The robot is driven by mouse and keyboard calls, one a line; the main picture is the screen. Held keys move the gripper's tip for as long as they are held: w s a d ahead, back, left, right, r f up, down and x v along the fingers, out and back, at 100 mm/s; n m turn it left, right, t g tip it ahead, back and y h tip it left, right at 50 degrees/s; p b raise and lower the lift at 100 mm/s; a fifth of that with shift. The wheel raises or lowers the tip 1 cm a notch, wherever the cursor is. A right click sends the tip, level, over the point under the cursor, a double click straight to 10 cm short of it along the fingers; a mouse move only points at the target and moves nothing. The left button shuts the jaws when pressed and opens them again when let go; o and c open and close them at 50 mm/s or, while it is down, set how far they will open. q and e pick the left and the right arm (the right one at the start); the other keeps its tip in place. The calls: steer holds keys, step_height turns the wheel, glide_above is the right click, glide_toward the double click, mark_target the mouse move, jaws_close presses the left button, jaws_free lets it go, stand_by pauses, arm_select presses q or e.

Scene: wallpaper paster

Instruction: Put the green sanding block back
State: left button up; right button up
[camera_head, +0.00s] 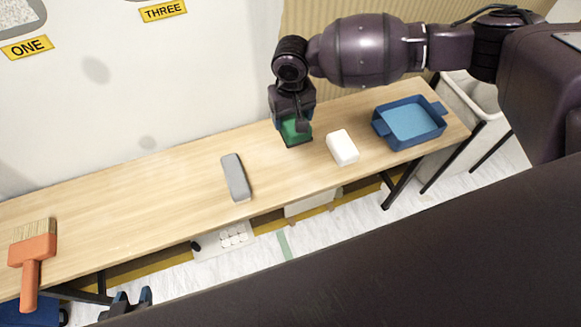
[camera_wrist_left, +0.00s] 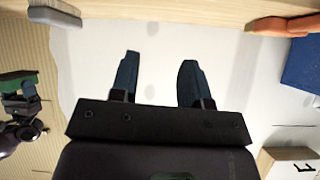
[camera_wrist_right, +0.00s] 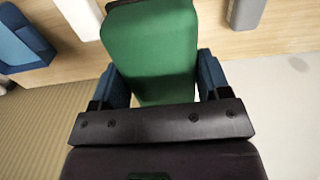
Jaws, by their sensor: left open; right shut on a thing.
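The green sanding block (camera_head: 296,131) is in my right gripper (camera_head: 294,117), at the back of the wooden table (camera_head: 130,188). In the right wrist view the green block (camera_wrist_right: 151,50) sits between the two blue fingers of the right gripper (camera_wrist_right: 160,75), which are shut on it. I cannot tell whether its underside touches the table. My left gripper (camera_head: 130,298) is low at the front left, off the table's front edge. In the left wrist view the left gripper (camera_wrist_left: 158,75) is open with nothing between its fingers.
A white block (camera_head: 342,147) lies just right of the green block, and a blue tray (camera_head: 440,128) stands further right. A grey block (camera_head: 236,177) lies left of them. An orange-handled brush (camera_head: 33,252) lies at the far left. The table between brush and grey block is clear.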

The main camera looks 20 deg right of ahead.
arm_select(q)
steer(key=shift+s, duration=0.1)
arm_select(e)
steer(key=shift+f, duration=0.35)
step_height(320, 180, down, 18)
steer(key=b, duration=0.5)
steer(key=shift+r, duration=0.15)
arm_select(q)
steer(key=shift+g, duration=0.3)
steer(key=shift+s+a+f, duration=0.1)
steer(key=shift+f, duration=1.1)
steer(key=shift+s+a+f, duration=0.1)
steer(key=shift+f, duration=1.1)
arm_select(e)
steer(key=shift+f, duration=0.6)
steer(key=o, duration=0.9)
steer(key=shift+f, duration=0.1)
arm_select(q)
steer(key=shift+s+d+f, duration=0.15)
steer(key=shift+f, duration=0.05)
arm_select(e)
steer(key=shift+o, duration=0.2)
arm_select(q)
steer(key=shift+f, duration=0.15)
